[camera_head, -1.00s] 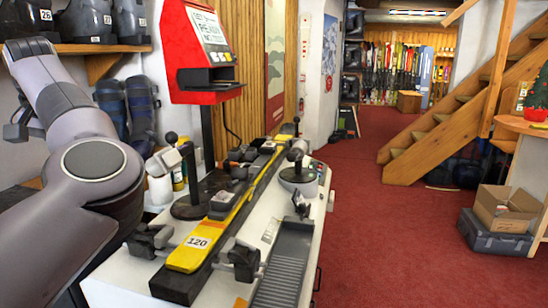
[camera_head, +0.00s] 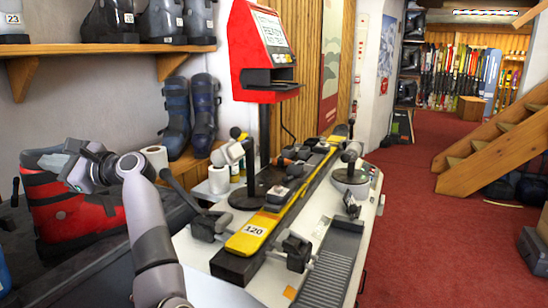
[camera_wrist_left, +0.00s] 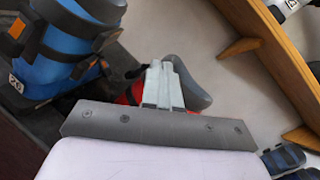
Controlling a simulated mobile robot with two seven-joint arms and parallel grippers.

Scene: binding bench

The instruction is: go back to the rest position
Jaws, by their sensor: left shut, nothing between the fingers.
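My left arm rises from the bottom edge of the head view, left of the bench. Its gripper (camera_head: 78,165) is in front of the top of a red and grey ski boot (camera_head: 75,215). In the left wrist view the two pale fingers (camera_wrist_left: 163,86) are together, with nothing between them. Part of the red boot (camera_wrist_left: 130,93) shows behind them; I cannot tell whether they touch it. My right gripper is in neither view.
A yellow ski (camera_head: 262,224) marked 120 lies along the white bench (camera_head: 205,246) among clamps. A red terminal (camera_head: 257,45) stands behind. A wooden shelf (camera_head: 120,48) holds boots. In the wrist view a blue boot (camera_wrist_left: 68,25) is at left.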

